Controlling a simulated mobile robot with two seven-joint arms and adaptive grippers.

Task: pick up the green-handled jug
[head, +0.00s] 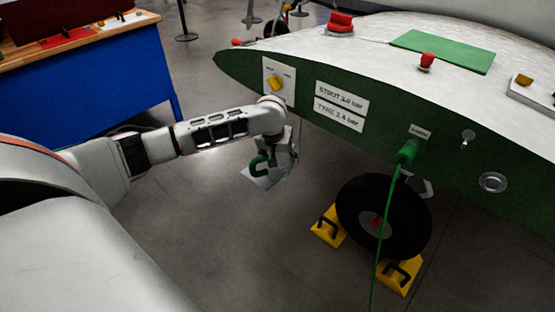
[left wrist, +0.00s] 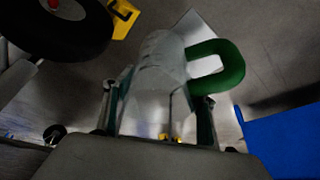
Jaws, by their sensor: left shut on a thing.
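The green-handled jug is in my left gripper (head: 284,158). In the head view its green handle (head: 258,165) sticks out to the left of the fingers, and the gripper hides most of its body. In the left wrist view the pale, clear jug body (left wrist: 155,68) sits between the two fingers (left wrist: 160,115), with the green handle (left wrist: 230,66) out to the right. The gripper is shut on the jug body. My right gripper is in neither view.
A pale flat sheet or tray (head: 257,182) shows below the jug. A green and white aircraft wing (head: 385,130) is close on the right, with a black wheel (head: 357,205) between yellow chocks (head: 328,228) and a green cable (head: 385,215). A blue workbench (head: 95,85) stands at left.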

